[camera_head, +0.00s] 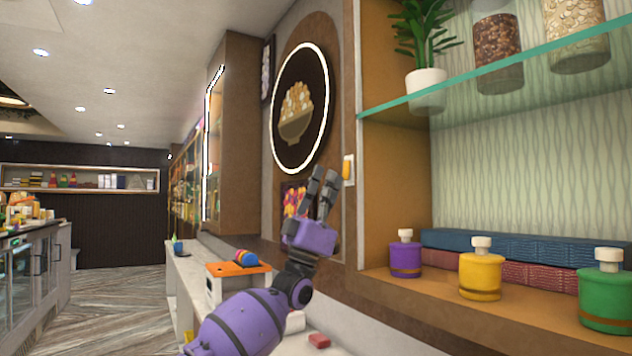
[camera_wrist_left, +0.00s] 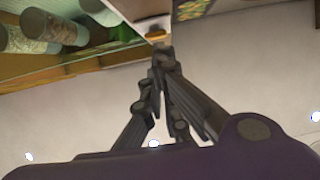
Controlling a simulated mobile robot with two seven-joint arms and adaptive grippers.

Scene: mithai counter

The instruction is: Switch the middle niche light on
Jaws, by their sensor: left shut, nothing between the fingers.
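A small switch (camera_head: 348,170) with a white and orange-yellow face sits on the narrow wall edge beside the shelf niche. It also shows in the left wrist view (camera_wrist_left: 156,34), just beyond my fingertips. My left gripper (camera_head: 324,178) points up, just left of and slightly below the switch in the head view. Its fingers are shut with nothing between them. In the left wrist view the fingertips (camera_wrist_left: 162,58) come together close to the switch; I cannot tell whether they touch it. My right gripper is not in view.
The niche at right has a glass shelf (camera_head: 500,75) with a plant and jars. Purple (camera_head: 405,258), yellow (camera_head: 480,275) and green (camera_head: 606,300) bottles stand on its ledge. A lit round sign (camera_head: 300,108) hangs behind my gripper. Open floor (camera_head: 115,300) lies at left.

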